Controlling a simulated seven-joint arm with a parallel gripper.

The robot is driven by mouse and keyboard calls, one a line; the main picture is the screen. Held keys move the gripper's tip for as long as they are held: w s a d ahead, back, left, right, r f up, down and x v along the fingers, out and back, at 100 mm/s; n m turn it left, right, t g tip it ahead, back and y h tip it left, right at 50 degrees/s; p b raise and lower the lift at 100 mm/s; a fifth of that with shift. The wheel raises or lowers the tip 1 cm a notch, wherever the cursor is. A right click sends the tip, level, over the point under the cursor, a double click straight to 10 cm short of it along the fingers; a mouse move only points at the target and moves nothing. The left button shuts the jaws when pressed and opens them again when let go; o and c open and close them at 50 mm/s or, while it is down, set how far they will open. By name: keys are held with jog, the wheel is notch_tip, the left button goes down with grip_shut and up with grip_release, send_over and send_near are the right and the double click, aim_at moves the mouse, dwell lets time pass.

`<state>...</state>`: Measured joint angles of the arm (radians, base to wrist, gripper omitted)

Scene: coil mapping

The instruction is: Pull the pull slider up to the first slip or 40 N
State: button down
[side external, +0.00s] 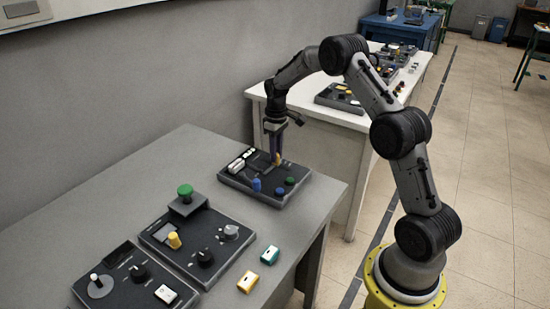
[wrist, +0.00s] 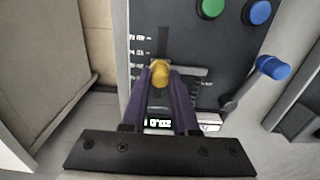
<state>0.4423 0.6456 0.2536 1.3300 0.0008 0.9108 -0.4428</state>
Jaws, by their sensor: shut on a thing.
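The pull slider's yellow knob (wrist: 160,72) stands on a dark panel (wrist: 185,20) beside a marked scale. My gripper (wrist: 160,85) is shut on the yellow knob, with a purple finger on each side of it. In the side external view my gripper (side external: 274,158) reaches down onto the far part of the panel (side external: 235,182), and the yellow knob (side external: 278,158) shows beside the fingers. A small lit display (wrist: 158,123) shows partly between and behind the fingers in the wrist view; its digits are not fully legible.
The panel also carries a blue lever (side external: 256,184), a green button (side external: 291,181) and a blue button (side external: 280,191). Two more panels with a green mushroom button (side external: 185,191) and knobs lie nearer on the grey table (side external: 160,155). A white table (side external: 325,130) stands behind.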

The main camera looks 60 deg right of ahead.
aim_at(281, 167)
jog(key=shift+s, duration=0.65)
jog(key=shift+s+r, duration=0.1)
jog(key=shift+s, duration=0.15)
dwell(0.4)
jog(key=c, duration=0.8)
grip_release()
jog(key=shift+o, duration=0.2)
notch_tip(281, 167, up, 7)
dwell(0.3)
